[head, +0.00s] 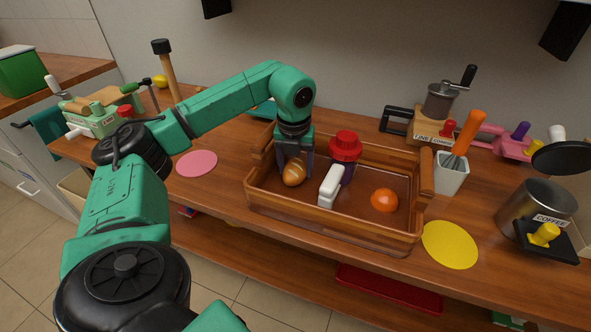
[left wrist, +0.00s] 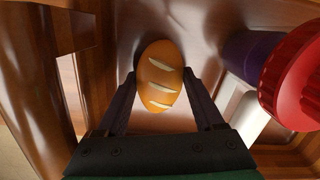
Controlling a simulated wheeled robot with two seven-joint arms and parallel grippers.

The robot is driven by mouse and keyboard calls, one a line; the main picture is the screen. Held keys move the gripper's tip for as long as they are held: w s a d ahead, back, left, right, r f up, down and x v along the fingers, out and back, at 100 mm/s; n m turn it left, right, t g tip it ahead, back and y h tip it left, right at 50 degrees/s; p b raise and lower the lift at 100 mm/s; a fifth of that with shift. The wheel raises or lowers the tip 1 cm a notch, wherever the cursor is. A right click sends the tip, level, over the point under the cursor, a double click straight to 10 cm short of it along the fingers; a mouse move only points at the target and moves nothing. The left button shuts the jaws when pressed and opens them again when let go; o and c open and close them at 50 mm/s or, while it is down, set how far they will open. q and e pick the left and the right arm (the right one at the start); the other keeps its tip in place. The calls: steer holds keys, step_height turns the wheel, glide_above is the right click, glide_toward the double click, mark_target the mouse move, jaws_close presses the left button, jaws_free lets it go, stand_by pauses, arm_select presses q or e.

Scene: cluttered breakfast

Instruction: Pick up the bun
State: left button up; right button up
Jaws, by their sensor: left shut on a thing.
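The bun (head: 293,173) is a brown oval loaf with pale slashes on top. It is inside the wooden tray (head: 330,236), near the tray's left end. My left gripper (head: 294,160) points down into the tray with its fingers on either side of the bun. In the left wrist view the bun (left wrist: 161,80) sits between the two fingertips (left wrist: 163,82), and the gripper is shut on it. Whether the bun touches the tray floor is hard to tell. My right gripper is not in view.
In the tray beside the bun are a red-capped purple bottle (head: 345,150), a white block-like item (head: 331,186) and an orange fruit (head: 384,200). A pink disc (head: 197,163) lies left of the tray and a yellow disc (head: 450,245) right. A utensil pot (head: 452,172) stands close behind the tray's right end.

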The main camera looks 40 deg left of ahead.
arm_select(q)
step_height(320, 180, up, 12)
steer(key=f+p, duration=0.1)
steer(key=p, duration=0.1)
step_height(320, 180, up, 9)
steer(key=p, duration=0.6)
glide_above(296, 165)
steer(key=shift+a, duration=0.1)
